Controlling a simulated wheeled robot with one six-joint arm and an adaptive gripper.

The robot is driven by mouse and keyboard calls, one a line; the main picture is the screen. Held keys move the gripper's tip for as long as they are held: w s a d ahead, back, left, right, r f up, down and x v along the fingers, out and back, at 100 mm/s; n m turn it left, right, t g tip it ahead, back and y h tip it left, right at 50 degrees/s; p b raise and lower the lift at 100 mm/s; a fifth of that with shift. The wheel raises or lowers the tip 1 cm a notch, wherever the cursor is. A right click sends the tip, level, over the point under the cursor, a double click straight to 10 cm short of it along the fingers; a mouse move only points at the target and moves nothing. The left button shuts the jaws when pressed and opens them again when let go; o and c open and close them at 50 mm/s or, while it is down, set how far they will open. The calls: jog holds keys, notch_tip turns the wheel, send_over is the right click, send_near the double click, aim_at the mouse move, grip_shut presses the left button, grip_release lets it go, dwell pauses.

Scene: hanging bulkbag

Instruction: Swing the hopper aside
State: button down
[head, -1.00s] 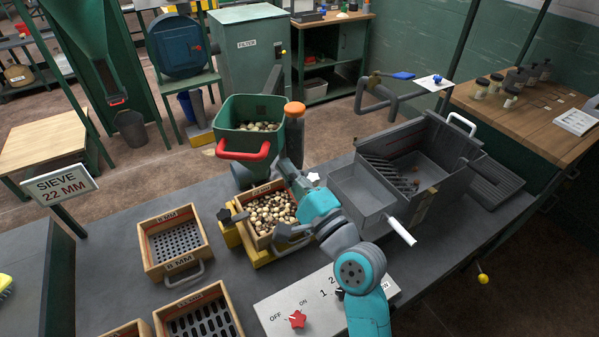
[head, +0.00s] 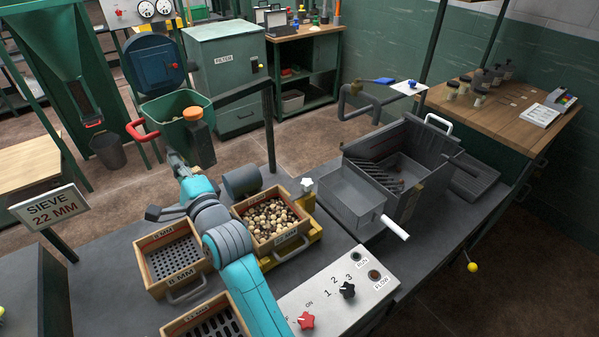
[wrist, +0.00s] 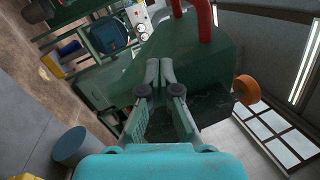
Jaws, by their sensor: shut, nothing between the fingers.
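The green hopper (head: 178,118) hangs at the end of a dark swing arm (head: 238,98) over the far edge of the bench. Its red handle (head: 141,130) points left in the head view. My gripper (head: 173,156) is shut and empty, just below and in front of the hopper. In the wrist view, the fingertips (wrist: 160,68) are against or very close to the hopper's green wall (wrist: 200,60); contact cannot be told for sure. The red handle (wrist: 203,18) rises beyond them.
A wooden sieve box of pale and brown pieces (head: 270,220) sits on a yellow base, uncovered from above. The 8 mm sieve (head: 172,262) lies beside it. A grey box machine (head: 385,180) stands right, a control panel (head: 335,285) in front.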

jog(key=w+a, duration=0.4)
jog(key=a, duration=0.2)
jog(key=shift+w+a+r, duration=0.15)
jog(key=shift+r, duration=0.2)
jog(key=shift+a, duration=0.15)
jog(key=shift+f, duration=0.1)
